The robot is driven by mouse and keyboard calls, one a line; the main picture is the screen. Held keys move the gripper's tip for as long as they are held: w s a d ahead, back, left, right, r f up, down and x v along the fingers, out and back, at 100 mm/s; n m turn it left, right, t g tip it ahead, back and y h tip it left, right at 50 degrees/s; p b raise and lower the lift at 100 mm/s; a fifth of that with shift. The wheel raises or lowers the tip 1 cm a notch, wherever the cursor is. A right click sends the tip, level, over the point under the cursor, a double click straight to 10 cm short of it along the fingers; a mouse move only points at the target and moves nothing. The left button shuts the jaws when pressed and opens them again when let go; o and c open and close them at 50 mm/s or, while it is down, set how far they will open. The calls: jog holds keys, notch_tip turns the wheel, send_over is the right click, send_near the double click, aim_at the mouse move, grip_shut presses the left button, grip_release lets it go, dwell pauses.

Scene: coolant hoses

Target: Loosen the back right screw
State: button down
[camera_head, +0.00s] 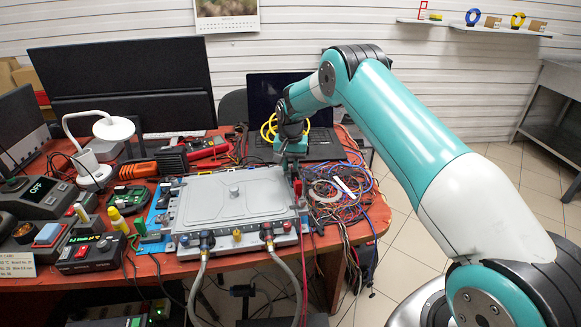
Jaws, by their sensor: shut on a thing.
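My gripper (292,168) points down at the housing's back right corner. It is shut at the place of the back right screw, and its jaws cover the screw, so the screw head cannot be made out. Two grey hoses run from dark fittings on the housing's front side, one at the left (207,240) and one at the right (267,232). A small yellow part (237,235) sits between them.
Tangled wires (340,200) lie right of the housing. A laptop (310,143) and yellow cable coil (269,128) are behind my gripper. A white lamp (113,128), a green board (131,196) and a control box (88,253) crowd the left. Open floor is at the right.

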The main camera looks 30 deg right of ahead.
aim_at(292, 166)
jog(key=n+b, duration=0.1)
jog(key=n, duration=0.5)
jog(key=shift+n, duration=0.3)
jog(key=n, duration=0.6)
jog(key=shift+d, duration=0.1)
dwell(0.3)
jog(key=c, duration=1)
grip_release()
jog(key=shift+r, duration=0.15)
notch_tip(292, 166, up, 17)
jog(key=shift+r+b, duration=0.15)
jog(key=shift+b, duration=0.45)
